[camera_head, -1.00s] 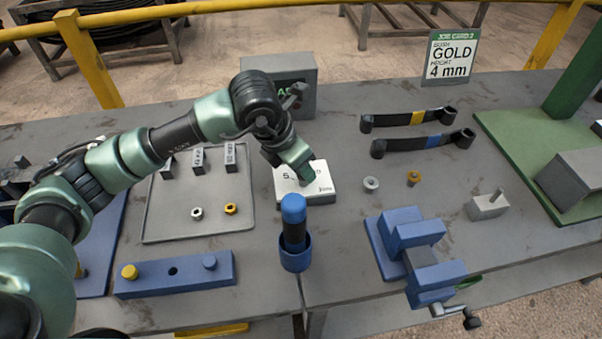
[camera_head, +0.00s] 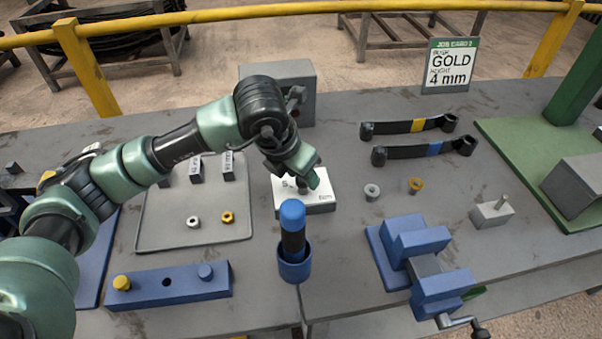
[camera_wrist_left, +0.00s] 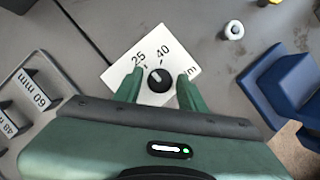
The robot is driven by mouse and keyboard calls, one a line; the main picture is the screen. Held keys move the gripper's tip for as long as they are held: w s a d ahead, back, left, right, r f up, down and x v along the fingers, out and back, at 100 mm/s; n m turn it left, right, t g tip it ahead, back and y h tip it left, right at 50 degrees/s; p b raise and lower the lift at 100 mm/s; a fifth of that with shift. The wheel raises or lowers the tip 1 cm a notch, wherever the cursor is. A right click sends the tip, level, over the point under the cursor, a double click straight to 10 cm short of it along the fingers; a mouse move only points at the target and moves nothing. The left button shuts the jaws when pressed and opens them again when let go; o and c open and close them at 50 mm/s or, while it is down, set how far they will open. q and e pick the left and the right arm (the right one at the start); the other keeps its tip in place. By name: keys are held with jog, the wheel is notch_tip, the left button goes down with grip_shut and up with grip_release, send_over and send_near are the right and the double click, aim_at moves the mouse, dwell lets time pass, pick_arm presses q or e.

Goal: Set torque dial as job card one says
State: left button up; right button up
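The torque dial is a white plate (camera_head: 318,203) with a black knob (camera_wrist_left: 160,80). The wrist view shows the labels 25 and 40 beyond the knob. A pale mark on the knob seems to point up-left, towards 25. My left gripper (camera_head: 308,184) is at the dial; in the wrist view its two green fingers (camera_wrist_left: 158,92) are apart, one on each side of the knob, with gaps visible. A job card (camera_head: 450,66) at the back reads "GOLD" and "4 mm"; its small heading looks like job card 2. No job card one is readable. My right gripper is out of view.
A blue holder (camera_head: 295,268) with a blue-topped tool stands in front of the dial. A blue vise (camera_head: 415,240) is to the right, and a grey tray (camera_head: 150,240) to the left. A grey box (camera_head: 306,105) stands behind my left arm.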

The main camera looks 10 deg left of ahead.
pick_arm(q)
jog(key=shift+o, duration=0.2)
jog(key=b+v, duration=0.1)
jog(key=v, duration=0.6)
jog(key=shift+s+r, duration=0.15)
jog(key=shift+r, duration=0.2)
jog(key=shift+a, duration=0.1)
